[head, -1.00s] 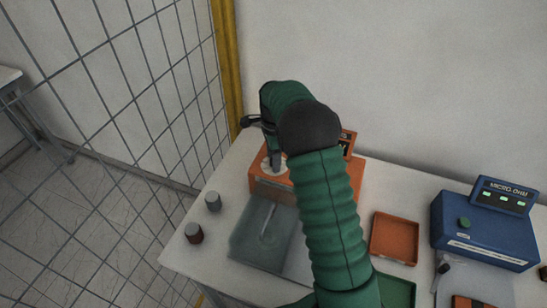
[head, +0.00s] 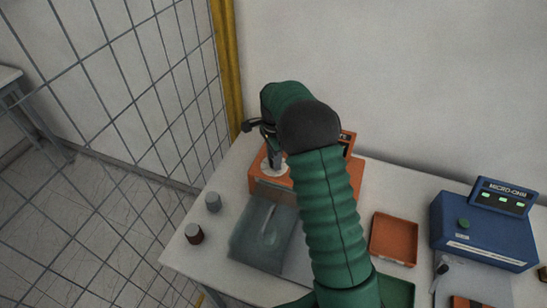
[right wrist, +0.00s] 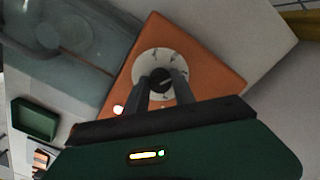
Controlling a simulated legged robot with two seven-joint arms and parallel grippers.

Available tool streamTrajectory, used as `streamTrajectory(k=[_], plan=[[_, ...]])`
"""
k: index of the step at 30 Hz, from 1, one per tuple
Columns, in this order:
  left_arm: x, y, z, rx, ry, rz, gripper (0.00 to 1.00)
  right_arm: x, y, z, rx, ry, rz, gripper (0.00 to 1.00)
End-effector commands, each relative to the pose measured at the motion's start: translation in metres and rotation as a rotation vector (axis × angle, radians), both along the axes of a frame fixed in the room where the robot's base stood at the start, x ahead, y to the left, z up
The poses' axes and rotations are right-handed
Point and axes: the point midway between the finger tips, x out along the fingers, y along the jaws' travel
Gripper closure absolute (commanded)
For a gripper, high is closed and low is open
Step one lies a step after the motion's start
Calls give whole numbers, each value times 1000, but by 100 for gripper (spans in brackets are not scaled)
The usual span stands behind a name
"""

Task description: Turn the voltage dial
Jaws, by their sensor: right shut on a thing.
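The voltage dial shows in the right wrist view as a dark knob (right wrist: 161,77) at the middle of a round white scale plate (right wrist: 150,60). It sits on the top of an orange device (head: 264,187), which stands at the back left of the table. My right gripper (right wrist: 162,84) is shut on the knob, with one finger on each side of it. In the head view my right gripper (head: 275,158) points down at the dial, and my green right arm hides much of the device. My left gripper is not in view.
A grey translucent tray (head: 262,236) lies in front of the orange device, with two small cylinders (head: 213,202) (head: 194,233) to its left. An orange tray (head: 394,238) and a blue micro-ohm meter (head: 483,229) stand to the right. A wire mesh fence (head: 120,100) borders the left.

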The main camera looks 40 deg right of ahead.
Motion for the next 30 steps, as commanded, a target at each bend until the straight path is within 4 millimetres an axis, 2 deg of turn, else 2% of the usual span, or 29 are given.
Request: streamTrajectory(k=[1, 30], plan=[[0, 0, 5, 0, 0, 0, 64, 2, -3, 6, -7, -9, 32, 100], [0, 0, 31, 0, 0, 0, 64, 4, -4, 7, -14, -11, 946, 100]])
